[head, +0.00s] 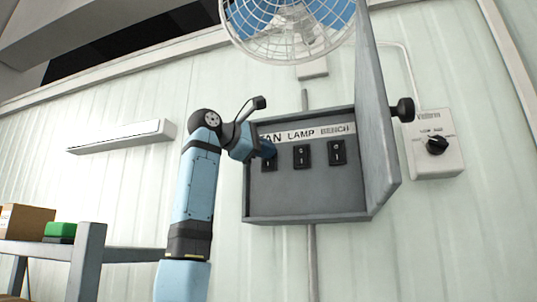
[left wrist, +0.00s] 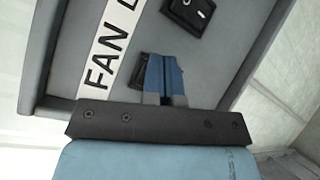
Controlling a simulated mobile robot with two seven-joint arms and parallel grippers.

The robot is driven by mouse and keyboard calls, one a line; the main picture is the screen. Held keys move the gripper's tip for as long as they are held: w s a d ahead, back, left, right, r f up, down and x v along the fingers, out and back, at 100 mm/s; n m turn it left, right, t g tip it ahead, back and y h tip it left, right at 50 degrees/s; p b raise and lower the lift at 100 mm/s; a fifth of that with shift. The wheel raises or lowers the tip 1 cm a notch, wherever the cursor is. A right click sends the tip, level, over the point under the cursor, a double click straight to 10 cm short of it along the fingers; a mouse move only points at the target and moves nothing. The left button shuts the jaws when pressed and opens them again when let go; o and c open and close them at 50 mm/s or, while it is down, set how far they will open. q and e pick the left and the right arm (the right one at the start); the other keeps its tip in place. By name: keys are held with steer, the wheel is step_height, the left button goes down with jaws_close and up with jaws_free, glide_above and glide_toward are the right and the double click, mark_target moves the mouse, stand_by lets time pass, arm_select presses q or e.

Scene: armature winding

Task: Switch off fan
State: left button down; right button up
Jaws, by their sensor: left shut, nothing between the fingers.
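The grey switch box (head: 300,208) is on the wall with its door (head: 375,120) swung open to the right. Inside, a label strip (head: 300,134) reads FAN, LAMP, BENCH above black rocker switches. My left gripper (head: 268,150) is shut and empty, its fingertips at the FAN switch (head: 269,165) and covering its upper part. In the left wrist view the shut fingers (left wrist: 165,62) lie over the FAN switch (left wrist: 142,66). I cannot tell whether they press it or which way it is set. The white-caged fan (head: 290,30) is above the box. My right gripper is out of view.
The LAMP switch (head: 302,156) and BENCH switch (head: 337,152) are close to the right of the gripper. A dial unit (head: 435,150) is on the wall beyond the door. A grey shelf (head: 88,262) with boxes stands at the lower left.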

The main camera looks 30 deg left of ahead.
arm_select(q)
steer(key=shift+s+d+b, duration=0.25)
steer(key=shift+s+b, duration=0.25)
steer(key=shift+s, duration=0.3)
steer(key=shift+f, duration=0.1)
steer(key=s+b, duration=0.2)
steer(key=s, duration=0.1)
steer(key=s+d+b, duration=0.1)
steer(key=shift+s+f, duration=0.25)
steer(key=shift+s, duration=0.15)
steer(key=shift+f, duration=0.1)
